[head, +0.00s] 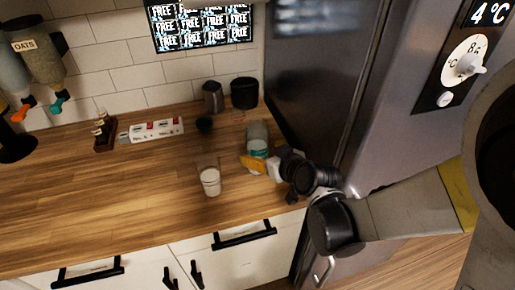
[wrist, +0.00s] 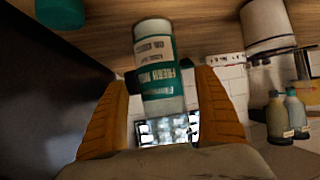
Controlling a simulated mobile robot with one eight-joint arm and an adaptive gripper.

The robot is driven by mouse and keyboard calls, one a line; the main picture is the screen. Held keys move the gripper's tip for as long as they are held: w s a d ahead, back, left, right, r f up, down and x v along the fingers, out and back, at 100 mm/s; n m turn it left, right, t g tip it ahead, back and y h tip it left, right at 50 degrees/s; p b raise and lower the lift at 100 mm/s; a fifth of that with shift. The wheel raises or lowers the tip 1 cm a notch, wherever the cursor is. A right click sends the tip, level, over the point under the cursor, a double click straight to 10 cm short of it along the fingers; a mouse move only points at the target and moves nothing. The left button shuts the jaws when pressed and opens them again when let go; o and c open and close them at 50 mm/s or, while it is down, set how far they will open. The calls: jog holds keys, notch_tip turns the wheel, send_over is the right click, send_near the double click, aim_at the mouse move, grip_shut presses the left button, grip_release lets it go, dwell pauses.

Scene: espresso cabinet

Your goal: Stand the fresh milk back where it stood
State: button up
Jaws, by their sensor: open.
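The fresh milk (head: 257,138) is a pale bottle with a green and white label. In the head view it appears to stand upright on the wooden counter near the fridge. In the wrist view, which is upside down, the fresh milk (wrist: 157,62) shows its label between my two orange fingers. My gripper (head: 257,164) is open, on the near side of the bottle; it also shows in the wrist view (wrist: 162,80). A gap shows between each finger and the bottle. The gripper hides the lower part of the bottle in the head view.
A glass with white contents (head: 209,181) stands left of my gripper. A dark canister (head: 244,93) and a grey cup (head: 213,96) stand at the wall. A white box (head: 152,130) lies farther left. The tall fridge (head: 405,130) bounds the right. The left front counter is clear.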

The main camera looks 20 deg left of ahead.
jog(key=p+v, duration=0.2)
jog(key=v, duration=0.6)
jog(key=shift+s+d+r, duration=0.1)
jog(key=shift+s, duration=0.05)
dwell(1.0)
